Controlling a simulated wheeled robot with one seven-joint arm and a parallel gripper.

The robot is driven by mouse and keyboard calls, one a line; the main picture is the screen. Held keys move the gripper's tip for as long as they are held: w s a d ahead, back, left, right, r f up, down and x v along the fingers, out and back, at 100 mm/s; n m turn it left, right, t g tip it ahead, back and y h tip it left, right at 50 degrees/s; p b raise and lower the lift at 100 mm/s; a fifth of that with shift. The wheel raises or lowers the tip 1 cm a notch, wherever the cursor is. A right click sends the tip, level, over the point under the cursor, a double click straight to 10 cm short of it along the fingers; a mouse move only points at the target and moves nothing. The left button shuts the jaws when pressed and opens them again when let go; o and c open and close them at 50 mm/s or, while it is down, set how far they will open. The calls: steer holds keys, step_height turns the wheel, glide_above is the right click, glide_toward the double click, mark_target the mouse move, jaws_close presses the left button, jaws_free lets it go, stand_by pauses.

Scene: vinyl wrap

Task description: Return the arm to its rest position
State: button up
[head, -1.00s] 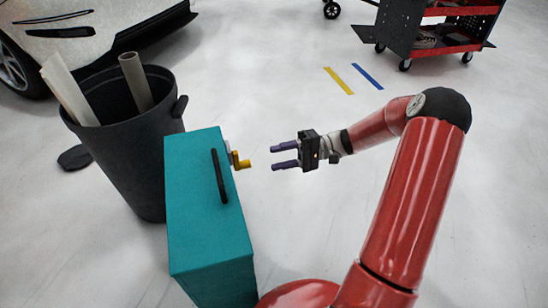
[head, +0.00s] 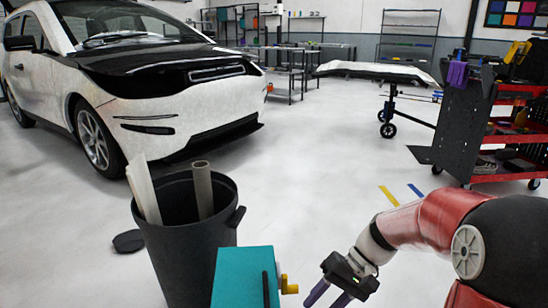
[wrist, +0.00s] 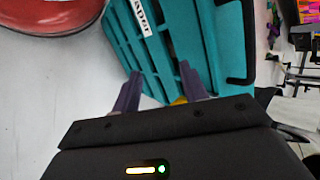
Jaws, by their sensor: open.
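My red arm (head: 425,225) reaches in from the lower right of the head view. My gripper (head: 329,297) has purple fingers that point down and left, with their tips close to the bottom edge. The fingers are spread apart with nothing held between them, as the wrist view (wrist: 160,76) also shows. A teal case (head: 243,275) stands left of my gripper, with a yellow crank-like handle (head: 289,285) on its right side. In the wrist view the ribbed teal case (wrist: 200,40) lies beyond the fingertips. A small yellow part (wrist: 180,101) shows beside the right finger, partly hidden.
A black bin (head: 185,245) with rolls stands behind the teal case. A white car (head: 150,80) is at the back left. A red and black tool cart (head: 465,130) stands at the right. Open floor (head: 310,160) lies beyond my gripper.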

steer(key=s+d+r+t+h+p, duration=0.3)
steer(key=s+r+t+h, duration=0.4)
steer(key=s+r, duration=0.6)
steer(key=shift+d+r+t+h, duration=0.2)
steer(key=shift+d+t+h, duration=0.2)
steer(key=shift+d+t, duration=0.4)
